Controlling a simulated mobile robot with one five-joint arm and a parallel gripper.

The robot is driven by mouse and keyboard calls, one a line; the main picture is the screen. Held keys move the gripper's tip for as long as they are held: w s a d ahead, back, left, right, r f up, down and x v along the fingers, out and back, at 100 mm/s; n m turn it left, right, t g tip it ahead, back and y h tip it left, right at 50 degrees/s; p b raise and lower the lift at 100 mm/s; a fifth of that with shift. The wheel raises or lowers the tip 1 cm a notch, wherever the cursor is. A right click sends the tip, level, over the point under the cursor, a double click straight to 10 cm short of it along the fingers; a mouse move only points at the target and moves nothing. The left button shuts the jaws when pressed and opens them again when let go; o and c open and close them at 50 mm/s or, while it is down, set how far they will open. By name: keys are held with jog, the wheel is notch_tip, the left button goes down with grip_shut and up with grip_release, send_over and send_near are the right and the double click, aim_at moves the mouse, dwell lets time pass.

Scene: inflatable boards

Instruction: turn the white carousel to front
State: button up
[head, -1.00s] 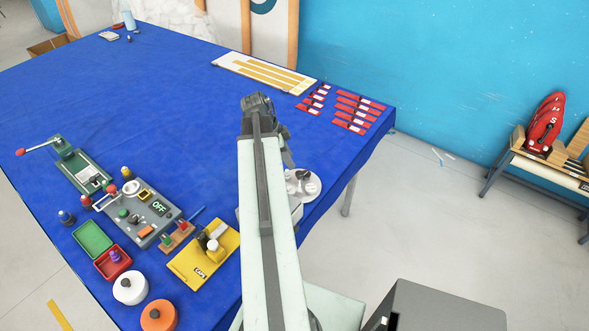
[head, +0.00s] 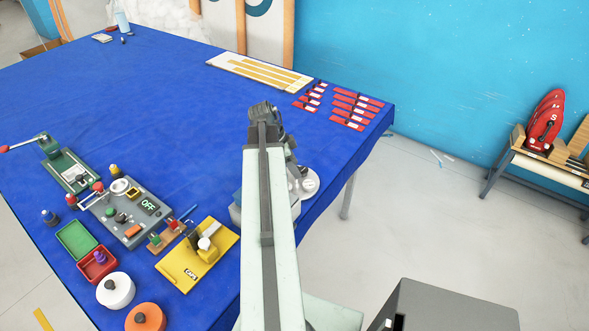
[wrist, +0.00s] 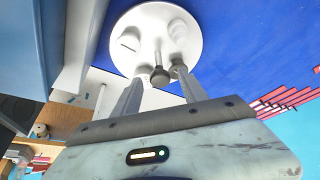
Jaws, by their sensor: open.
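The white carousel (wrist: 128,42) is a round disc with raised white parts, filling the top of the wrist view. In the head view (head: 309,184) it stands at the table's right edge, largely hidden behind my arm. A dark round knob (wrist: 160,76) shows at the disc's near side. My gripper (wrist: 159,72) is open, with one finger on each side of the knob; I cannot tell whether either finger touches it. In the head view my arm hides the fingers.
The blue-covered table (head: 170,110) is clear in its middle. Several red tagged pieces (head: 350,108) and a white board with yellow strips (head: 258,72) lie beyond the carousel. A grey control box (head: 130,212) reading OFF and a yellow fixture (head: 190,268) stand at the left front.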

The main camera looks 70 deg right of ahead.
grip_shut()
dwell(1.3)
